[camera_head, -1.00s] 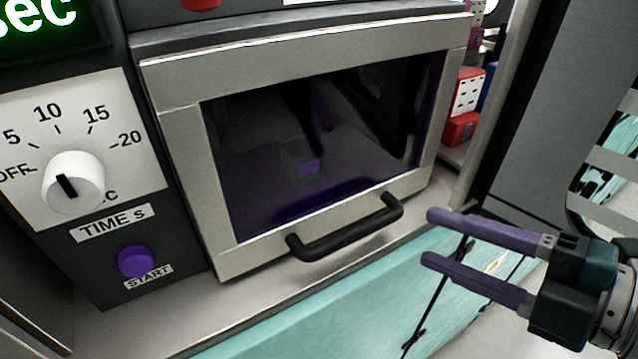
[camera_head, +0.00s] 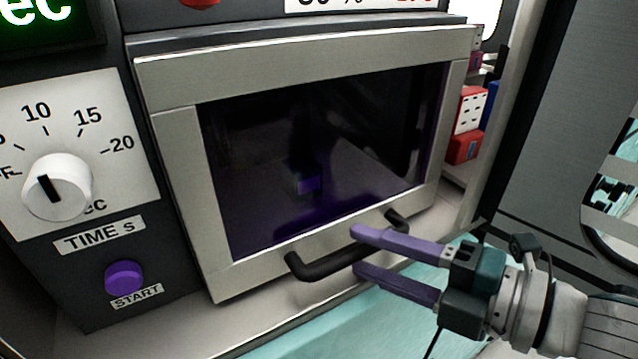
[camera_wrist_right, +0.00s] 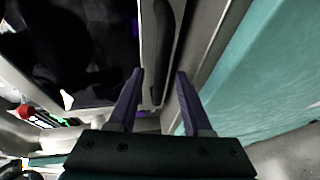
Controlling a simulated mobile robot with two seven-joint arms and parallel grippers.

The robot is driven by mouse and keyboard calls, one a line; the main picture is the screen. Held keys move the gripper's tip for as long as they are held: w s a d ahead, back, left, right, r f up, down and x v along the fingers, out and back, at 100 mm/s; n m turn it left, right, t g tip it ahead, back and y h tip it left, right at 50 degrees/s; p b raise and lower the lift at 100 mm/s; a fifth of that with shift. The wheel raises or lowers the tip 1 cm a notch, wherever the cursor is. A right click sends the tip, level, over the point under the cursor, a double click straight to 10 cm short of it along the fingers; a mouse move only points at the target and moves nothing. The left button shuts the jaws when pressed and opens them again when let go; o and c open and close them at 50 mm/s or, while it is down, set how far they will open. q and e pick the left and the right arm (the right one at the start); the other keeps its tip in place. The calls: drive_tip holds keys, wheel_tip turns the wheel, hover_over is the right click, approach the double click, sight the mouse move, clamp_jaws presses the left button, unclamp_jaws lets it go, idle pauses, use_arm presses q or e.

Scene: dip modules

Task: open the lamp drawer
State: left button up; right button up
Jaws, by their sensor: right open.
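The lamp drawer (camera_head: 180,170) has a grey metal frame around a dark window and looks closed. Its black bar handle (camera_head: 315,266) runs along the lower front. My right gripper (camera_head: 358,250) is open, its two purple fingers pointing left at the right half of the handle. The upper finger overlaps the handle in the head view; whether it touches I cannot tell. In the right wrist view the gripper (camera_wrist_right: 160,75) is open, and the handle (camera_wrist_right: 172,40) lies ahead, roughly between the finger lines. A small purple-faced object (camera_head: 308,185) shows dimly behind the window. My left gripper is not in view.
Left of the drawer is a panel with a white time dial (camera_head: 57,187) and a purple START button (camera_head: 124,278). Red boxes (camera_head: 466,125) stand on a shelf at the right. A teal surface (camera_head: 310,325) lies below the ledge.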

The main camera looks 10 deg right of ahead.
drive_tip(key=shift+w+a, duration=0.1)
drive_tip(key=shift+w, duration=0.05)
drive_tip(key=shift+c, duration=0.3)
clamp_jaws()
idle(1.1)
